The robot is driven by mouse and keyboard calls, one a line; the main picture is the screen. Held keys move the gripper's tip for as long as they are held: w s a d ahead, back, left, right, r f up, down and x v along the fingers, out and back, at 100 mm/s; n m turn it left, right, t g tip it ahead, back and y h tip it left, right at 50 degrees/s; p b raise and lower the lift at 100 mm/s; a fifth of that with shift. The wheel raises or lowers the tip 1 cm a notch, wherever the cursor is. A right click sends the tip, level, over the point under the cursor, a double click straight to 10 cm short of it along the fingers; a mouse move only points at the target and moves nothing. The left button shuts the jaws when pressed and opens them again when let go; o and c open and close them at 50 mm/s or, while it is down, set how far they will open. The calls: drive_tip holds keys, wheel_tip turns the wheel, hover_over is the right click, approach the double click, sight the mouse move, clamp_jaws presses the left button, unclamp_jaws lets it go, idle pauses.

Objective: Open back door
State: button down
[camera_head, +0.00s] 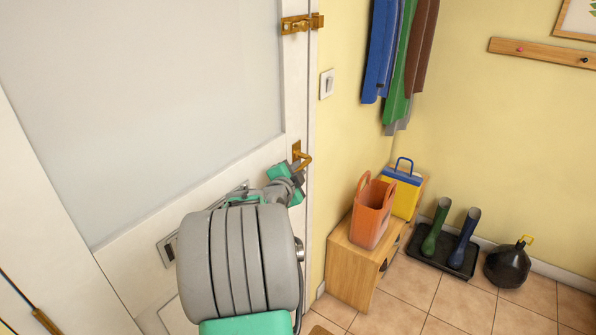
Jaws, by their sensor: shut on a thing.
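The white back door (265,160) with a large frosted pane fills the left of the head view. It looks closed against its frame. My gripper and wrist hide part of the lever, so the exact grip is not clear. A brass bolt (301,23) is higher on the door edge; I cannot tell whether it is drawn.
Right of the door are a light switch (327,83), hanging coats (398,50) and a wooden cabinet (350,270) bearing an orange bag (371,215). Boots stand on a black tray (428,256) beside a black container (508,266).

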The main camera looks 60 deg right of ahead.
drive_tip(key=shift+w+a+f, duration=0.1)
drive_tip(key=shift+w+f, duration=0.1)
drive_tip(key=shift+w, duration=0.05)
idle(0.8)
